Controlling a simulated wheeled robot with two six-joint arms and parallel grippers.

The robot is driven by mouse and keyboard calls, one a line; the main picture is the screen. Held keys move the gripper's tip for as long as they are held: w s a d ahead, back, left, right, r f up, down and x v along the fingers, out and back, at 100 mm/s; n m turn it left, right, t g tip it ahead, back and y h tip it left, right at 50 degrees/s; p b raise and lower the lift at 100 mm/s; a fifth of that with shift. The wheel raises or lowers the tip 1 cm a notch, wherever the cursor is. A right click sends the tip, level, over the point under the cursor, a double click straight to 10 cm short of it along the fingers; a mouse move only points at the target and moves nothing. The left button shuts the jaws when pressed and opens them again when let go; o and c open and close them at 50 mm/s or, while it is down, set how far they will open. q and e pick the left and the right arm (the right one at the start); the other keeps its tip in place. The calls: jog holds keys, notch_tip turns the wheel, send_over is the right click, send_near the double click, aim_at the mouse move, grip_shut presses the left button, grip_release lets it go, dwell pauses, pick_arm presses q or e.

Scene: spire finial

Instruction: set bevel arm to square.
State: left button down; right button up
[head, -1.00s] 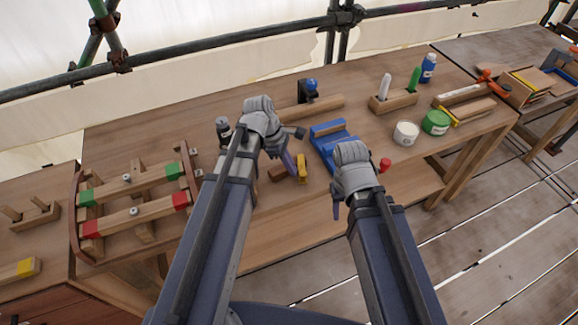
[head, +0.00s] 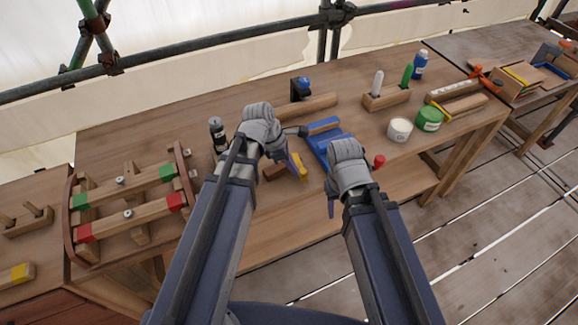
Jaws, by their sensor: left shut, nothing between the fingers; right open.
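A small brown wooden block (head: 274,172) with a yellow piece (head: 299,168) beside it lies near the front edge of the bench; it may be the bevel, but I cannot tell its arm or angle. My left gripper (head: 288,160) is shut and empty, just above and behind the yellow piece; whether it touches is unclear. Its wrist and fingers cover part of this spot. My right gripper (head: 331,207) is open and empty, pointing down in front of the bench edge, right of the yellow piece.
A blue tray-like fixture (head: 319,150) lies between my grippers. A dark bottle (head: 217,135) stands left of my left wrist. A wooden frame with red and green ends (head: 130,205) fills the left.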

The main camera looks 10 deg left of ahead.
pick_arm(q)
jog(key=shift+d+n+t, duration=0.4)
jog(key=shift+d+n, duration=0.3)
jog(key=shift+n, duration=0.2)
jog(key=shift+w+d, duration=0.25)
jog(key=shift+d, duration=0.25)
jog(key=shift+a, duration=0.2)
jog(key=shift+w+a, duration=0.15)
jog(key=shift+a, duration=0.45)
jog(key=shift+a, duration=0.1)
